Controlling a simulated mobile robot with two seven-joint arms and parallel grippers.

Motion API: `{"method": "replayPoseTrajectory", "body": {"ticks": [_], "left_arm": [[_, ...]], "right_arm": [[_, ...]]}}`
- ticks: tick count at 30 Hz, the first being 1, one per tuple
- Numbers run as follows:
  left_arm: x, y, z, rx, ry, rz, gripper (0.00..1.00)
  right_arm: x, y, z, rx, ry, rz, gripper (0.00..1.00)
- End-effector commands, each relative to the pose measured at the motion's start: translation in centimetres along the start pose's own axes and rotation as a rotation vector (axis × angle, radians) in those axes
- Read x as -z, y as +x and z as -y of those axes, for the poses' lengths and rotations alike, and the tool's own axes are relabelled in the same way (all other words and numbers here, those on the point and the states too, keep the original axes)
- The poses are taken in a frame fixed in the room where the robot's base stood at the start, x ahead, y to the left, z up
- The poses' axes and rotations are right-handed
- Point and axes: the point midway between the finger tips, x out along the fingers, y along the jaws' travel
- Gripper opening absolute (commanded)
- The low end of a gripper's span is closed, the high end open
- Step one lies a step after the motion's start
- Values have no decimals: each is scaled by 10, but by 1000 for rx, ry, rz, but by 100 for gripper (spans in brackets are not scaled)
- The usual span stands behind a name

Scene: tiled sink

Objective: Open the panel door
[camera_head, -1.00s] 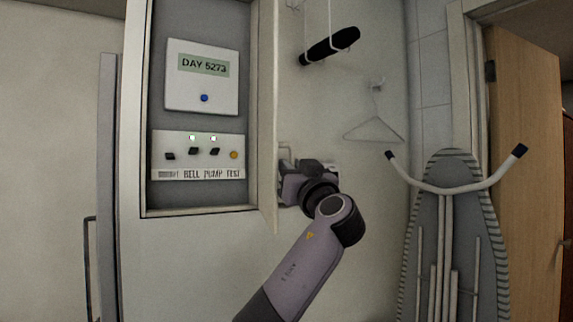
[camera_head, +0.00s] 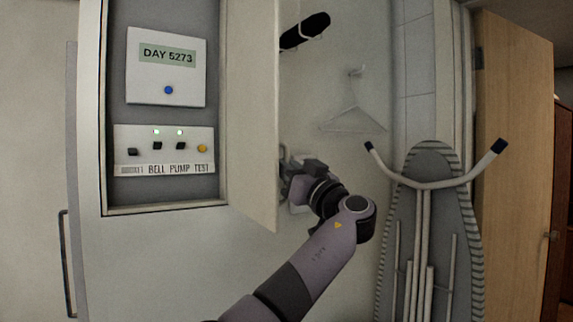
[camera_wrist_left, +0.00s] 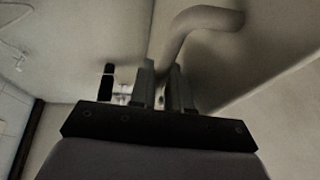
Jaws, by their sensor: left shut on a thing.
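The panel door (camera_head: 252,110) is a pale door hinged on the right side of the recessed panel (camera_head: 122,55) and stands open, swung out toward me. My left gripper (camera_head: 286,178) is at the door's outer face, low down, partly hidden behind the door's edge. In the left wrist view a curved door handle (camera_wrist_left: 203,20) runs down between the two fingers, and my left gripper (camera_wrist_left: 163,85) is shut on it. Inside the panel are a white box reading "DAY 5273" (camera_head: 166,68) and a switch plate (camera_head: 164,150). My right gripper is not in view.
An ironing board (camera_head: 428,215) leans at the right, beside an open wooden door (camera_head: 515,150). A wire hanger (camera_head: 354,115) and a black rod-like object (camera_head: 305,31) hang on the wall behind my arm. The wall below the panel is clear.

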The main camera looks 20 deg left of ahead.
Motion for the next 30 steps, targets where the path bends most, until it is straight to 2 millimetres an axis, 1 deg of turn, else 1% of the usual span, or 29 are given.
{"method": "replayPoseTrajectory", "body": {"ticks": [1,18,19,27,30], "left_arm": [[3,1,1,7,0,-3,0],[2,2,1,20,5,-3,0],[2,2,1,20,5,-3,23],[0,1,0,18,6,-1,23],[-1,-5,0,16,5,-1,23]], "right_arm": [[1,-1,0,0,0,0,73],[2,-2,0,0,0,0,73],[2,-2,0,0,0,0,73],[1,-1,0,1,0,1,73],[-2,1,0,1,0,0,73]]}}
